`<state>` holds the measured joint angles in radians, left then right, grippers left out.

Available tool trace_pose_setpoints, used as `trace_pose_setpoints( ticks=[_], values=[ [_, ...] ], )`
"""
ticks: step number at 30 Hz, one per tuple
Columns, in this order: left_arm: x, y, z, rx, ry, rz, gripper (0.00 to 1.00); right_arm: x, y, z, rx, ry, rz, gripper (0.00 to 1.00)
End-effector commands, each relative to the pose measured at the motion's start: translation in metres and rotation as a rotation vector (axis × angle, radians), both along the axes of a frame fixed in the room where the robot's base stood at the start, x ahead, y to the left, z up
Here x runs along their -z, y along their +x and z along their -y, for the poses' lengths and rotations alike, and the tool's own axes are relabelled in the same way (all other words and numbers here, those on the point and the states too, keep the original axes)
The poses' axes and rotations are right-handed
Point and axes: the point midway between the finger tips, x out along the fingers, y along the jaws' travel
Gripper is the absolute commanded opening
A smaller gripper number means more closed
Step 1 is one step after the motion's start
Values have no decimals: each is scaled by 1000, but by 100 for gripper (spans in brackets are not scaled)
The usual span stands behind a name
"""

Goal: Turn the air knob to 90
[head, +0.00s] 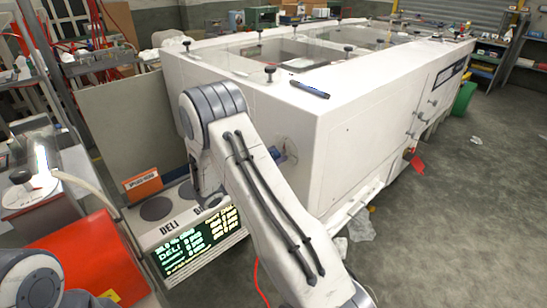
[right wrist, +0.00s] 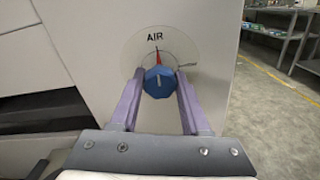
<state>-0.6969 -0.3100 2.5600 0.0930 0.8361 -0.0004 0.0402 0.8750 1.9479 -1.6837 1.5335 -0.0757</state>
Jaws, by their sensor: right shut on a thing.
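The blue air knob (right wrist: 158,86) sits on a pale round dial (right wrist: 138,50) marked "AIR" on a white panel. A red pointer rises from above the knob, and a short light mark shows on the knob's face. My right gripper (right wrist: 159,80) is shut on the knob, with one purple finger on each side. In the head view, my right gripper (head: 279,155) is small and partly hidden at the near end of the white machine (head: 375,105). The dial's numbers cannot be read. My left gripper is out of view.
A dark pen-like item (head: 310,90) lies on the machine's top edge. A counter with a lit text display (head: 200,243) stands below left, beside a red-orange box (head: 92,262). Grey floor (head: 460,215) is mostly open at right.

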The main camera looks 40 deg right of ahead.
Motion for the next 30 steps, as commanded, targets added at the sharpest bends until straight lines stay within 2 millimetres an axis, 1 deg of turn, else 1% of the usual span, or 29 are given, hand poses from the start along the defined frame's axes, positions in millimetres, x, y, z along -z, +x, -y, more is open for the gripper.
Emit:
trace_pose_setpoints(
  ticks=[5, 11, 20, 30],
  values=[
    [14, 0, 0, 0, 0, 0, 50, 3, 0, 0, 0, 4, 69, 0],
    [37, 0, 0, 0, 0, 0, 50, 5, 0, 0, 1, 15, 213, 0],
    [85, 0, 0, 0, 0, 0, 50, 7, 0, 0, 1, 37, 496, 0],
    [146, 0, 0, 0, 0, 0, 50, 9, -1, 0, 1, 64, 820, 0]
  ],
)
